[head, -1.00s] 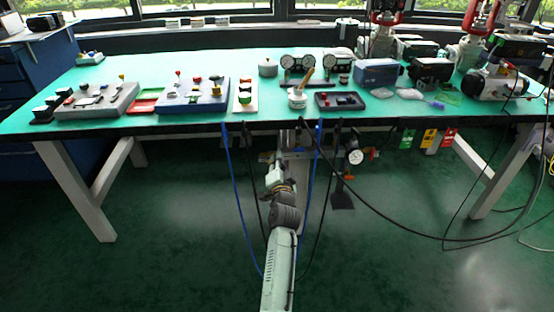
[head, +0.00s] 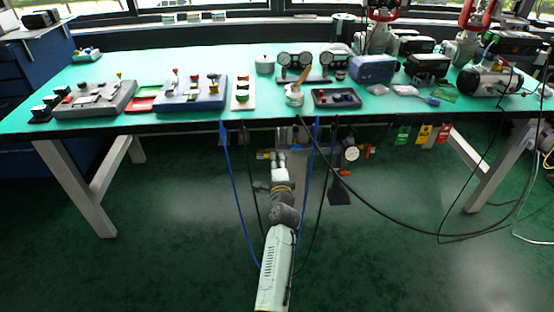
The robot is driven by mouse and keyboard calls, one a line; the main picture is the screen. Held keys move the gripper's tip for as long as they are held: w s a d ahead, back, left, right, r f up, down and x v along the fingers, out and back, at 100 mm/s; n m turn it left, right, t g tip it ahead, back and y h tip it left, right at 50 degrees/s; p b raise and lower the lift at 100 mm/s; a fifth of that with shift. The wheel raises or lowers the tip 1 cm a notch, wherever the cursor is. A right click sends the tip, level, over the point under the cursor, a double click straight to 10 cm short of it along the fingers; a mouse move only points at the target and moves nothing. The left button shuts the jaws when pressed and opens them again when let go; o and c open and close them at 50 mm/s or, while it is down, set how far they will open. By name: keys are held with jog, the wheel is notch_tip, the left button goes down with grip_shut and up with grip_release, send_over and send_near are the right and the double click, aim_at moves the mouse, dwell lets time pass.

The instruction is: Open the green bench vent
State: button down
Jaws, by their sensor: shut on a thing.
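My gripper (head: 280,155) is at the far end of my arm, just below the front edge of the green-topped bench (head: 160,122). Its fingers point away from me, under the bench. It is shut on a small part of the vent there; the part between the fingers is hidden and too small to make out. A brass-coloured fitting (head: 264,154) shows just left of the fingers. I cannot make out a green handle at the gripper or tell how far the vent is turned.
A round gauge (head: 351,153) with orange-red handles hangs right of my gripper. Blue and black hoses hang on both sides of my arm. Green, yellow and red tags (head: 424,135) hang further right. Devices crowd the bench top. The floor in front is clear.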

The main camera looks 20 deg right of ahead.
dwell(0.5)
jog(key=c, duration=1.7)
grip_release()
jog(key=shift+s, duration=0.1)
jog(key=v, duration=1.2)
